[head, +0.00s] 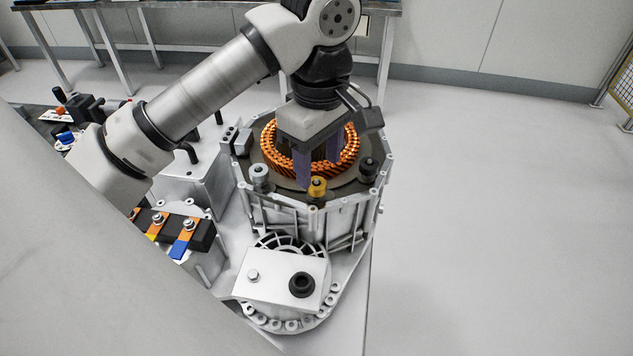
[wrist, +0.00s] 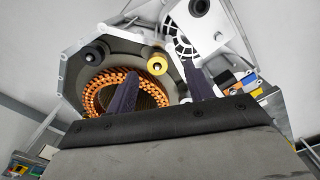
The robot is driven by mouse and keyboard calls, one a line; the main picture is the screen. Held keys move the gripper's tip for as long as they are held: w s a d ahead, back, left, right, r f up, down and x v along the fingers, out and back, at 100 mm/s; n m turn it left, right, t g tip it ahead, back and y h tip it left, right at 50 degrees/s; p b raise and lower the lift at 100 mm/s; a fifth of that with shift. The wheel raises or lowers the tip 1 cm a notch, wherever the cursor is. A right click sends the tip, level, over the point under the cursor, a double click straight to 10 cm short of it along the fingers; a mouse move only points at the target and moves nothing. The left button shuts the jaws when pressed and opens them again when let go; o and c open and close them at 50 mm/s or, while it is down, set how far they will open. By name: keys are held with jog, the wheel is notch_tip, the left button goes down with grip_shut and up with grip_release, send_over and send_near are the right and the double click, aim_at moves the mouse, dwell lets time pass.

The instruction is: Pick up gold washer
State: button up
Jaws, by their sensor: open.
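The gold washer (head: 317,187) sits around a dark post on the front rim of the stator housing (head: 305,213). It also shows in the wrist view (wrist: 157,65), beyond and between my two fingers. My gripper (head: 318,170) is open and empty, pointing down over the copper winding (head: 283,158), behind the gold washer in the head view. In the wrist view the fingers (wrist: 158,80) stand apart, the left one in front of the winding. I cannot tell the exact height of the fingertips above the rim.
A silver washer (head: 259,174) and a black one (head: 369,168) sit on the rim either side of the gold one. A plate with a black ring (head: 301,285) lies in front. Terminals with orange bars (head: 188,225) stand at the left. The floor (head: 480,220) at the right is clear.

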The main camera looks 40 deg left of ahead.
aim_at(317, 180)
jog(key=f, duration=0.1)
jog(key=f+p, duration=0.1)
jog(key=f, duration=0.1)
jog(key=a+f, duration=0.1)
jog(key=shift+w+f+p, duration=0.4)
jog(key=c, duration=1.1)
jog(key=shift+r, duration=0.15)
